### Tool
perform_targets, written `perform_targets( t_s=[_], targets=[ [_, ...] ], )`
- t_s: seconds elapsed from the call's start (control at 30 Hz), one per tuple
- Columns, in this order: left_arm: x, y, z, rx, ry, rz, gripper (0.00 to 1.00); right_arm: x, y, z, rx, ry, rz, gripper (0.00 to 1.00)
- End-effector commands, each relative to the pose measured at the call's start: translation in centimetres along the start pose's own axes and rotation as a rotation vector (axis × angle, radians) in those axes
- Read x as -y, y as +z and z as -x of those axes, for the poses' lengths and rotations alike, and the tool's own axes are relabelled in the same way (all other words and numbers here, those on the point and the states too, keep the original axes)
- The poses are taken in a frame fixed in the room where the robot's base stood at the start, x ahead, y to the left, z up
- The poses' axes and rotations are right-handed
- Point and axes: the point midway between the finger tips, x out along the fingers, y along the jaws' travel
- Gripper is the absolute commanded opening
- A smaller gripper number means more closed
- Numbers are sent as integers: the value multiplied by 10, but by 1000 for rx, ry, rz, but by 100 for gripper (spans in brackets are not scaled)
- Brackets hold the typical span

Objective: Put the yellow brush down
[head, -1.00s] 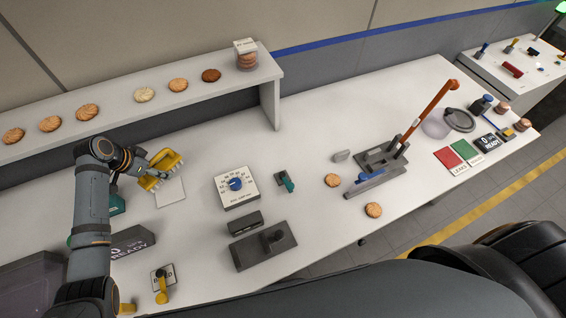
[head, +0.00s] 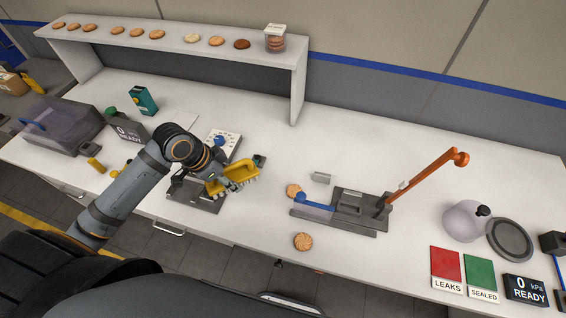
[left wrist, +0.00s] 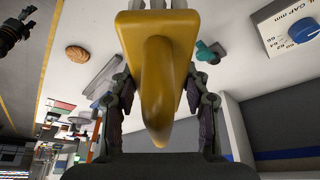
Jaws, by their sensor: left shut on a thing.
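The yellow brush (head: 239,172) is held in my left gripper (head: 228,184), above the white table near the middle of the head view. Its bristles point down toward the table. In the left wrist view the brush (left wrist: 158,75) fills the middle, between the two dark fingers of my left gripper (left wrist: 160,110), which is shut on it. The brush appears raised clear of the table, in front of the gap dial box (head: 222,145). My right gripper is not in view.
A dark fixture (head: 195,195) lies under my left arm. Biscuits (head: 303,241) and the lever press (head: 350,208) with its orange handle stand to the right. Red (head: 445,263) and green (head: 480,272) pads lie farther right. A shelf (head: 180,48) with biscuits runs along the back.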

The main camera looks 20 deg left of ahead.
Motion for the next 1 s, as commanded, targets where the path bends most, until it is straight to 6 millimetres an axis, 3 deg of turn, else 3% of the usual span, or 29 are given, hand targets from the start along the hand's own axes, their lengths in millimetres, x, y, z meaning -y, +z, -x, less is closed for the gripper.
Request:
perform_targets(
  t_s=[0.23, 0.47, 0.7, 0.83, 1.0],
  targets=[
    [1, -7, -6, -9, -2, 3, 12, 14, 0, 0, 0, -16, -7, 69],
    [1, -34, -30, -13, 3, 7, 12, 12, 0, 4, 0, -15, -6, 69],
    [1, -77, -73, -6, 9, 4, 12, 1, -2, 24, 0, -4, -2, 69],
    [4, -83, -109, 0, 4, 2, 12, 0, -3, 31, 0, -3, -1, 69],
    [6, -89, -134, -1, 0, -1, 12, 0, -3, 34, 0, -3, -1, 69]
  ],
)
